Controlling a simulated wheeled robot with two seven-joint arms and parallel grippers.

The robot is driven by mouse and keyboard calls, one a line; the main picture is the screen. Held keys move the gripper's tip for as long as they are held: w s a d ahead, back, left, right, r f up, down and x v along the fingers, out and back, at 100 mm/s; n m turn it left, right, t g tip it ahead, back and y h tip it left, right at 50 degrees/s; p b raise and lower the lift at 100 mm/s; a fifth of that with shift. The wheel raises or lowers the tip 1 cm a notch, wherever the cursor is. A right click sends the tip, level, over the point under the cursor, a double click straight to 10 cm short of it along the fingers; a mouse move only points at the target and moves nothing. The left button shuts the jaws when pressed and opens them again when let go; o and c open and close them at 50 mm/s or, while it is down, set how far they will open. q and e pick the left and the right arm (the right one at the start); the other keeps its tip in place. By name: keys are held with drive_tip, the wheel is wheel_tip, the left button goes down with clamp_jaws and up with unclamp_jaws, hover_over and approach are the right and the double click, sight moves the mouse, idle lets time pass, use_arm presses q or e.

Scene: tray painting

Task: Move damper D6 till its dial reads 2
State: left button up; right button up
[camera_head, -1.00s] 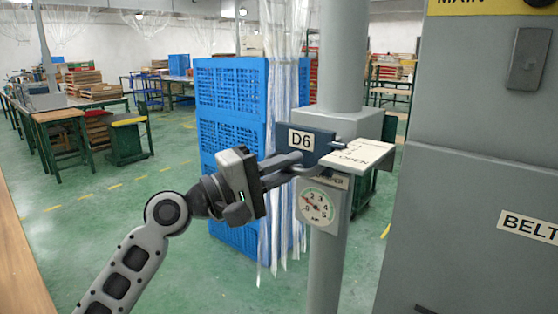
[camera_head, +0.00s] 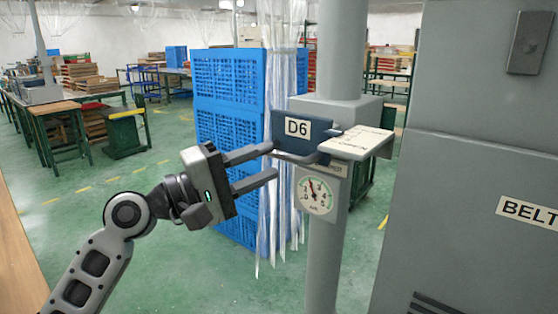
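Damper D6 has a dark blue plate with a white label reading D6 (camera_head: 297,128), mounted on a grey vertical duct (camera_head: 325,250). A grey lever bar (camera_head: 300,158) shows under the plate. The round dial (camera_head: 316,196) hangs just below; its needle points up and slightly left, near the 2, though the digits are small. My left gripper (camera_head: 274,162) is open, its two fingers apart and pointing right. The upper fingertip is at the left end of the plate and bar; I cannot tell whether it touches. Nothing shows between the fingers. My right gripper is out of view.
A pale bracket (camera_head: 358,142) marked OPEN juts right from the duct. A grey cabinet (camera_head: 470,170) stands close on the right. Clear strip curtains (camera_head: 283,225) and a blue crate stack (camera_head: 230,85) stand behind.

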use_arm(q)
drive_tip(key=b+v, duration=0.2)
drive_tip(key=v, duration=0.9)
drive_tip(key=shift+s+a+f, duration=0.15)
drive_tip(key=shift+a, duration=0.15)
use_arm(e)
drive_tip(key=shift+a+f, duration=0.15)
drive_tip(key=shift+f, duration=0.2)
use_arm(q)
drive_tip(key=shift+f, duration=0.1)
wheel_tip(320, 180, down, 21)
drive_tip(key=s+t+y+p, duration=0.2)
drive_tip(key=t+y, duration=0.1)
drive_tip(key=y, duration=0.4)
drive_tip(key=s+a+f+m+g+y+p, duration=0.1)
drive_tip(key=s+f+m+y, duration=0.5)
drive_tip(key=s+f, duration=0.8)
drive_tip(key=shift+s+a+m+y+p, duration=0.2)
drive_tip(key=shift+a+m+y+p, duration=0.1)
drive_tip(key=shift+a+y+p, duration=0.25)
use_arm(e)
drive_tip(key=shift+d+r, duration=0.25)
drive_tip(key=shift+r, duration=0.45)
